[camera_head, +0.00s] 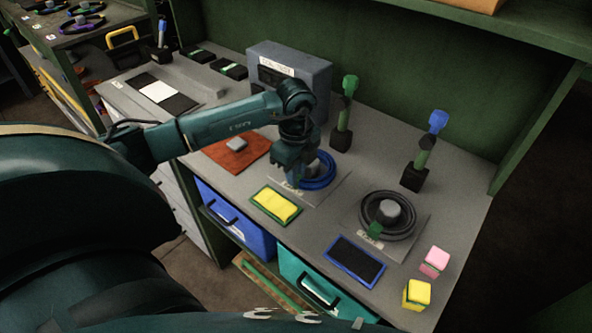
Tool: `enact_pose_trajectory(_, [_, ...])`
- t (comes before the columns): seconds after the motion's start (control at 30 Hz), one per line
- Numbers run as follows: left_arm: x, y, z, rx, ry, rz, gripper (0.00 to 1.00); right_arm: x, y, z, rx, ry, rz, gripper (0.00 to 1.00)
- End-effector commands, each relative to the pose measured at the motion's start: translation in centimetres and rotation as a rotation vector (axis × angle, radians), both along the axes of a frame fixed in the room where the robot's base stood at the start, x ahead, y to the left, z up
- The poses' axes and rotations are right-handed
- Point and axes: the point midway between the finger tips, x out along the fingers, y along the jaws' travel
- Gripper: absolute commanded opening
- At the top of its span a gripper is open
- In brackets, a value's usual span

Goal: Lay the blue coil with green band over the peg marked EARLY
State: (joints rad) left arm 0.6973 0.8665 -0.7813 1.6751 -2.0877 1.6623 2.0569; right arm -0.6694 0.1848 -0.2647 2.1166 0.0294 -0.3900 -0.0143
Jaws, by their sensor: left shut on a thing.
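A blue coil (327,178) is at the left of two square grey plates (333,195). My left gripper (292,180) reaches down from above and is shut on the coil's left side. The coil appears low, around a grey peg (313,168) that is partly hidden by the gripper. I cannot tell whether it rests on the plate. Its green band is not visible. The label (292,187) at that plate's front is too small and partly covered to read. My right gripper is not in view.
A black coil (407,225) with a green band circles the right peg (389,209). Yellow (275,206) and black (355,260) pads lie in front. Two posts with green (349,85) and blue (437,121) tops stand behind. Pink (435,258) and yellow (416,294) blocks are at right.

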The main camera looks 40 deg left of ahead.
Motion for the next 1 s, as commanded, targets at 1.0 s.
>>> enact_pose_trajectory(1.0, [0.1, 0.0, 8.2, 0.001, -0.006, -0.001, 0.25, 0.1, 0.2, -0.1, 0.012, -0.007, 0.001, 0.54])
